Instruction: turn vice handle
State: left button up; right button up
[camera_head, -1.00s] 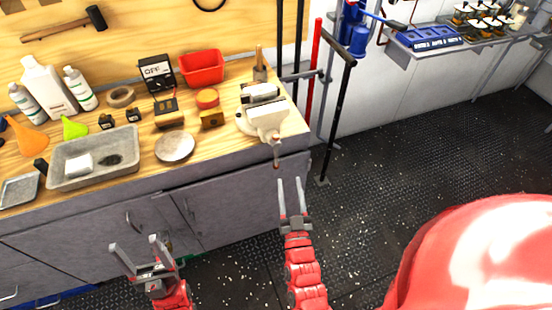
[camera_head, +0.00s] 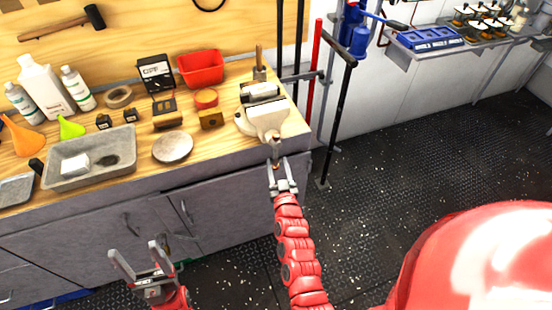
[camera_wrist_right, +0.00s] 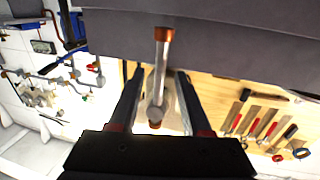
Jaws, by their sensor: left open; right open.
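The vice (camera_head: 265,117) is pale and stands at the right front corner of the wooden workbench. Its handle is a metal bar with copper-coloured ends, seen clearly in the right wrist view as the vice handle (camera_wrist_right: 160,75). My right gripper (camera_head: 281,172) is at the bench's front edge, just under the vice, with its fingers open on either side of the handle's lower part. In the right wrist view the bar lies between the two dark fingers, and contact cannot be made out. My left gripper (camera_head: 142,262) is open and empty, low in front of the cabinets.
The workbench (camera_head: 225,143) holds a grey tray (camera_head: 125,150), a round metal disc (camera_head: 172,148), a red bin (camera_head: 201,68) and several bottles. Dark poles (camera_head: 338,118) stand right of the bench. The dark deck floor (camera_head: 440,150) is clear at right.

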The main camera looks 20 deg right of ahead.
aim_at(276, 160)
jog(key=shift+w+d, duration=0.15)
jog(key=shift+w, duration=0.7)
jog(key=shift+w+d, duration=0.15)
jog(key=shift+w, duration=0.7)
grip_shut()
